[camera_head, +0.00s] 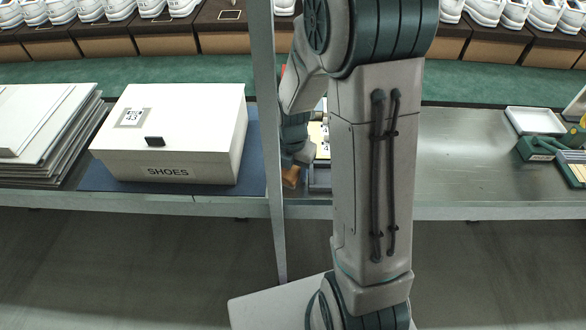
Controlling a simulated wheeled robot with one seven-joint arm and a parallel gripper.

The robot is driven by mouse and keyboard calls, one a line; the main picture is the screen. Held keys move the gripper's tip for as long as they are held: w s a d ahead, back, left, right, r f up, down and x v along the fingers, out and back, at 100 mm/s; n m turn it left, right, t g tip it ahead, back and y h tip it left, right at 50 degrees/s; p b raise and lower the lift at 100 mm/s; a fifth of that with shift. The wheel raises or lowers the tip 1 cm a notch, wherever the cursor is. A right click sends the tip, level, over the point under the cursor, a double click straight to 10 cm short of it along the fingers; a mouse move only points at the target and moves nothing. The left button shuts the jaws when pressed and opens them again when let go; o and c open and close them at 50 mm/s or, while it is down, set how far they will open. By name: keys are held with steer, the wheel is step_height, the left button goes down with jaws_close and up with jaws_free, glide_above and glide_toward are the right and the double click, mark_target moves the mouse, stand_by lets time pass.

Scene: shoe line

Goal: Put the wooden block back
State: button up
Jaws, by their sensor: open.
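A small brown piece (291,177), which may be the wooden block, shows at the table's front edge just right of the metal post. My gripper (294,163) is directly above it, partly hidden by the post and by my own arm. The fingertips are small and hard to make out, and I cannot tell whether they touch the brown piece. A grey tray (319,178) with light contents behind it lies right beside the gripper, mostly hidden by my arm.
A white lidded box marked SHOES (175,138) stands on a blue mat at left, with stacked white boards (40,130) further left. A metal post (266,130) rises in front. The metal table (455,160) is clear right of my arm. A white tray (535,121) and green-handled tools lie far right.

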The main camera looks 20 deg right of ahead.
mark_target(293, 168)
step_height(293, 168, up, 12)
steer(key=p, duration=0.1)
steer(key=shift+r, duration=0.15)
stand_by(0.6)
steer(key=s+r+m+t+p, duration=0.1)
steer(key=s+r+m, duration=0.4)
steer(key=m, duration=0.8)
steer(key=s+r+m+t+p, duration=0.1)
steer(key=s+r+m+p, duration=0.2)
steer(key=m, duration=1.1)
steer(key=shift+s+r+t, duration=0.4)
steer(key=shift+s+r, duration=1.2)
steer(key=shift+s, duration=1.2)
